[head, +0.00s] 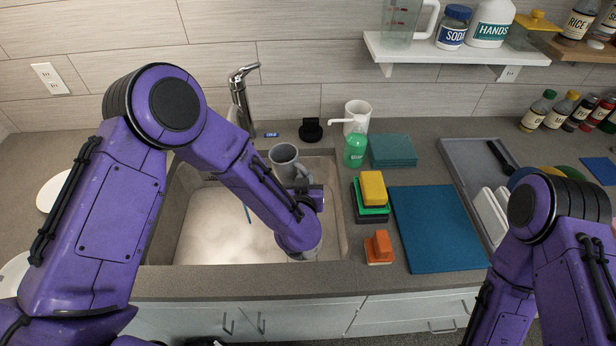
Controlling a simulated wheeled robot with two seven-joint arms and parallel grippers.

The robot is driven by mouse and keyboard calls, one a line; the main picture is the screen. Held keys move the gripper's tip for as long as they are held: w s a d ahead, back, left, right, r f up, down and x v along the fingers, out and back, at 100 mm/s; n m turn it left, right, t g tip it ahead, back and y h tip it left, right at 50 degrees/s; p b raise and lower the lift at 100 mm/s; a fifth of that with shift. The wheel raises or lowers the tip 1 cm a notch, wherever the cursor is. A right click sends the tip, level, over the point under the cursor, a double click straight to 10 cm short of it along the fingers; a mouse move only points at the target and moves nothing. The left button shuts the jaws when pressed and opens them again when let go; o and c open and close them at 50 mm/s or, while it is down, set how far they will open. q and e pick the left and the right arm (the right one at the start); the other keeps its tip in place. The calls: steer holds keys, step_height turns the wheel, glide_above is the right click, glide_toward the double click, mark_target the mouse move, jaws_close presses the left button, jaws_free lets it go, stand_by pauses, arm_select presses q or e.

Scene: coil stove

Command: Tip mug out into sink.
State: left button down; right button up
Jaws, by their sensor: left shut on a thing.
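The grey mug (284,156) is over the back right part of the sink, close to its right wall. Its opening faces up and it looks roughly upright; I cannot make out any contents. My left gripper (303,186) is shut on the mug at its near right side, by the handle; my own wrist partly hides the fingers. The sink (338,232) is a grey basin with a whitish, foamy-looking area over its bottom. My left forearm crosses above it. My right gripper is out of view; only its arm shows at the lower right.
A faucet (239,95) stands behind the sink. Right of it are a green soap bottle (355,151), a white mug (358,112), stacked sponges (373,188), an orange brush (379,246) and a blue mat (437,230). A drying tray (465,165) stands further right.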

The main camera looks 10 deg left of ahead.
arm_select(q)
steer(key=a+n+t+b, duration=0.1)
steer(key=s+a+r+n+t+h+b, duration=0.1)
steer(key=b, duration=0.1)
steer(key=s+a+r+n+b, duration=0.1)
steer(key=n, duration=0.1)
steer(key=shift+r+t, duration=0.2)
steer(key=shift+t, duration=0.2)
steer(key=shift+a+n+b, duration=0.25)
steer(key=shift+n+b, duration=0.25)
steer(key=shift+b, duration=0.3)
steer(key=shift+s+r+n+t+b, duration=0.1)
steer(key=shift+r+n+t+b, duration=0.1)
steer(key=shift+n+t+b, duration=0.55)
steer(key=n+b, duration=0.1)
steer(key=b, duration=0.1)
steer(key=n+t+b, duration=0.1)
steer(key=shift+s+a+b, duration=0.15)
steer(key=shift+a+b, duration=0.2)
steer(key=shift+s+a+r+n+t+y+b, duration=0.25)
steer(key=shift+r+n+t+b, duration=0.1)
steer(key=shift+n+b, duration=0.5)
steer(key=shift+s+a+r+n+t+y+b, duration=0.25)
steer(key=shift+n+b, duration=0.35)
steer(key=shift+b, duration=0.4)
